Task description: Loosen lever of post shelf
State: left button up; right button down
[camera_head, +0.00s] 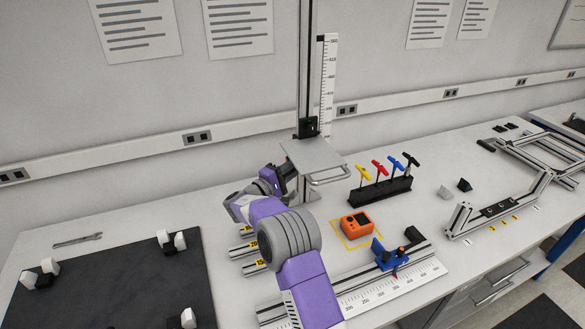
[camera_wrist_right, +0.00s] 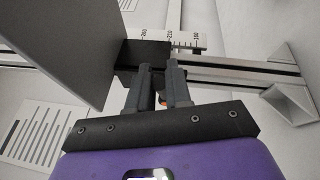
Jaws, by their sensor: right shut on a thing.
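The post shelf has a grey plate (camera_head: 313,155) on a black clamp block (camera_head: 307,127), which sits on an upright post (camera_head: 304,70) beside a white ruler scale. In the right wrist view, the plate (camera_wrist_right: 60,45) is at upper left and the clamp block (camera_wrist_right: 145,53) lies just beyond my fingertips. My right gripper (camera_wrist_right: 158,78) is shut on the lever at the clamp block. Its fingers hide most of the lever; a small orange-red bit (camera_wrist_right: 164,100) shows between them. In the head view, my right arm covers the area below the plate. My left gripper is not in view.
A black rack (camera_head: 380,191) of coloured T-handle tools stands right of the shelf. An orange device (camera_head: 355,224) lies in a yellow outline. A ruled rail (camera_head: 405,268) with a blue clamp (camera_head: 387,256) is at the front. A dark mat (camera_head: 110,290) is at left.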

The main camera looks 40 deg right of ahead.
jog(key=c, duration=1.1)
grip_release()
jog(key=a, duration=0.7)
jog(key=shift+s+a+f, duration=0.25)
jog(key=shift+s+f, duration=0.1)
jog(key=shift+f, duration=0.05)
